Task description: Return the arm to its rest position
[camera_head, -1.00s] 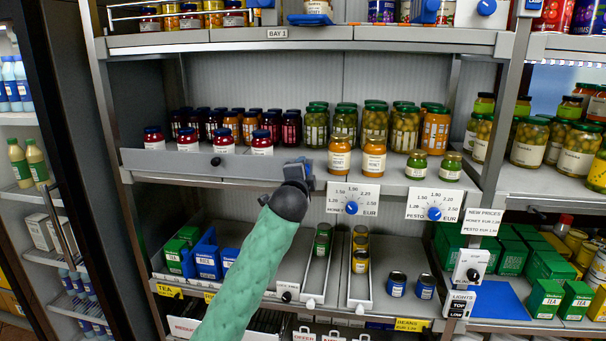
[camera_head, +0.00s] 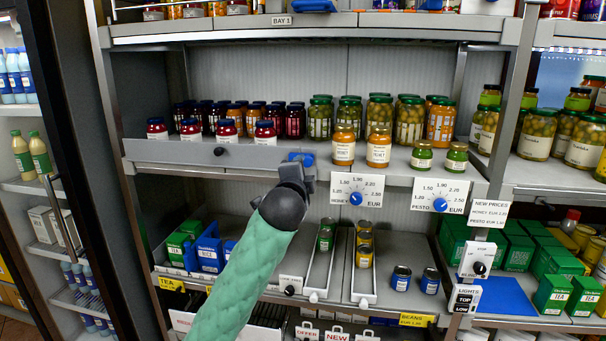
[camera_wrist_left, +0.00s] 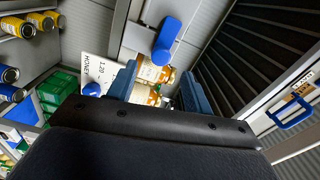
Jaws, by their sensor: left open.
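My left arm, with its green sleeve, comes up from the bottom in the head view. Its gripper (camera_head: 296,172) is just in front of the middle shelf's front edge, left of the honey price dial (camera_head: 356,199). In the left wrist view the two blue fingers (camera_wrist_left: 158,78) are spread apart with nothing held between them. Beyond them show the orange honey jars (camera_wrist_left: 150,92) and a blue knob (camera_wrist_left: 166,42) on the grey shelf front. The knob also shows right behind the gripper in the head view (camera_head: 301,157). My right gripper is in neither view.
The middle shelf (camera_head: 250,172) carries rows of jars, with two honey jars (camera_head: 378,147) at its front edge. The pesto dial (camera_head: 440,196) is farther right. Below are the tea and rice boxes (camera_head: 208,253), white channels (camera_head: 318,272) and cans (camera_head: 401,278). A fridge stands at left.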

